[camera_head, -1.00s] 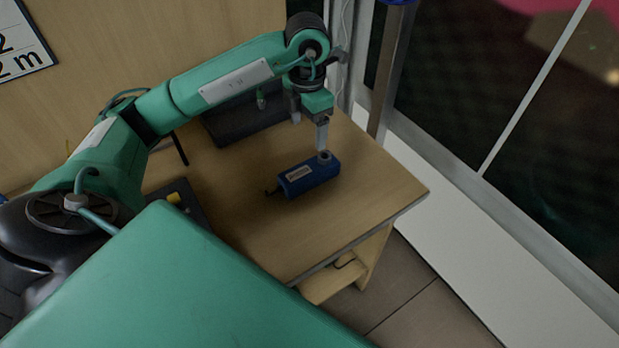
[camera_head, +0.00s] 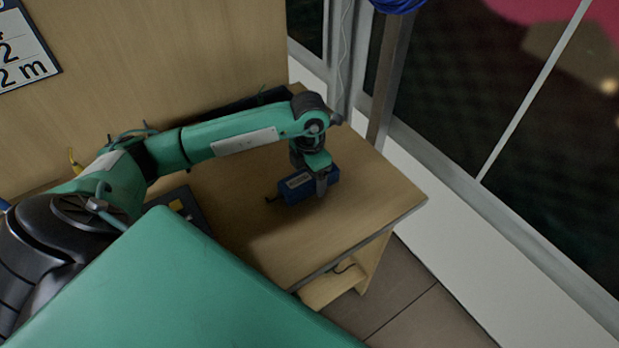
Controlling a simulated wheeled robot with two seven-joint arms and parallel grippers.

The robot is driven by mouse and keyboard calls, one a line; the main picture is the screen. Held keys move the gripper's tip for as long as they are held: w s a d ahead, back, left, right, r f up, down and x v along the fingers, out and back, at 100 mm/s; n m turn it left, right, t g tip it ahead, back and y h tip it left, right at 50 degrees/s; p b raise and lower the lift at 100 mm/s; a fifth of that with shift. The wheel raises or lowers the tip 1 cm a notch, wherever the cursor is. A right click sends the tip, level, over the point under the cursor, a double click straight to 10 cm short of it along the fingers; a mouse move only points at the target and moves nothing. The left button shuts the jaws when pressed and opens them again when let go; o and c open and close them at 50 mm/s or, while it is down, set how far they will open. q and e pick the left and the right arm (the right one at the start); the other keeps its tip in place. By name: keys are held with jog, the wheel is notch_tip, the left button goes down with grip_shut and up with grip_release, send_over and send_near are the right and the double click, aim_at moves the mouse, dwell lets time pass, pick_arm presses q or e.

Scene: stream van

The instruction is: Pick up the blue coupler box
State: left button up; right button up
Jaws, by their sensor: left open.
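The blue coupler box (camera_head: 295,187) lies on the wooden desk (camera_head: 340,220), toward its right side, with a pale label on top and a small dark fitting at its left end. My left gripper (camera_head: 321,188) points down at the right part of the box. It is open, with one grey finger in front of the box's near side. The other finger is hidden, so I cannot tell whether it is behind the box or whether either finger touches. My right gripper is not in view.
A dark device with a yellow part (camera_head: 178,205) lies on the desk at left, partly behind my green body part. A wooden wall panel (camera_head: 170,60) stands behind. A window frame (camera_head: 440,160) runs along the right. The desk's front right is clear.

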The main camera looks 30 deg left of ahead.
pick_arm(q)
jog(key=shift+f, duration=0.5)
jog(key=c, duration=1.1)
jog(key=shift+c, duration=0.7)
jog(key=shift+r, duration=0.15)
